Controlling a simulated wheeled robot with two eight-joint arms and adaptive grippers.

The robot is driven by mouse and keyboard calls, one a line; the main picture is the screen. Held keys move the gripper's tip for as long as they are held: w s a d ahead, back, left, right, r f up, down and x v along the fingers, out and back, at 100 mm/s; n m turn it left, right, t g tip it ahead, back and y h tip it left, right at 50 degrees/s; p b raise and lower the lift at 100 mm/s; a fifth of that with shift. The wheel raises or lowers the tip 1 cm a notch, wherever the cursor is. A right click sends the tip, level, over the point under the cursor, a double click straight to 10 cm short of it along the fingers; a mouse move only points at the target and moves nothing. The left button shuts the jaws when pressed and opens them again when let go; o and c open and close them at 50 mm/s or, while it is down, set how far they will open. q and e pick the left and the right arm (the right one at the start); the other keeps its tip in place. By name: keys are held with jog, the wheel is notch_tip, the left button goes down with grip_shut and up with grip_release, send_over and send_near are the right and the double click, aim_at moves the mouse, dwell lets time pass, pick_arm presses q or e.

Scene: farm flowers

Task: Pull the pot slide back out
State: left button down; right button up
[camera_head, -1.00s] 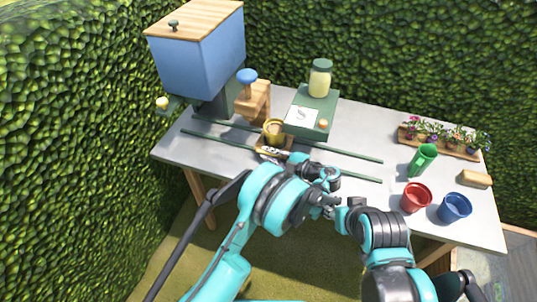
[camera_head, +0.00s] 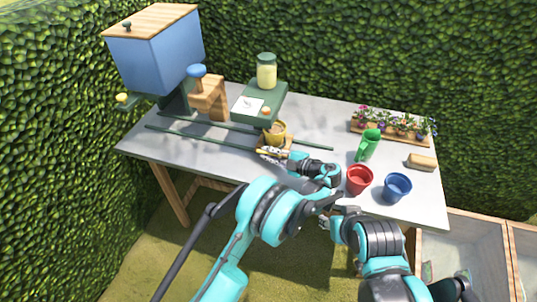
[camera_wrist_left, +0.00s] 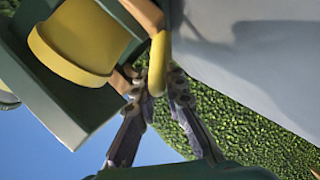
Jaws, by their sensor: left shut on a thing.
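The pot slide (camera_head: 290,146) is a small tray with wood-coloured edges, lying across the two green rails. A yellow pot (camera_head: 276,133) stands on it; the pot also shows large in the left wrist view (camera_wrist_left: 80,38). My left gripper (camera_head: 268,152) is at the near side of the slide. In the left wrist view my left gripper (camera_wrist_left: 160,92) is shut on the slide's yellow handle (camera_wrist_left: 158,62). My right gripper (camera_head: 327,222) is in front of the table edge, small and partly hidden, and its opening cannot be made out.
A blue hopper (camera_head: 157,55) stands at the left rear, with a blue-knobbed wooden press (camera_head: 208,95) beside it. Red (camera_head: 359,180) and blue (camera_head: 397,187) pots and a green watering can (camera_head: 368,145) stand right. The rails' right ends are clear.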

pick_arm(q)
jog(key=shift+s+d, duration=0.15)
jog(key=shift+d, duration=0.3)
pick_arm(e)
jog(key=shift+s+d, duration=0.15)
jog(key=shift+d, duration=0.3)
pick_arm(q)
jog(key=c, duration=1.6)
grip_release()
jog(key=shift+f, duration=0.1)
jog(key=shift+o, duration=0.2)
jog(key=shift+a, duration=0.1)
pick_arm(e)
jog(key=shift+a, duration=0.1)
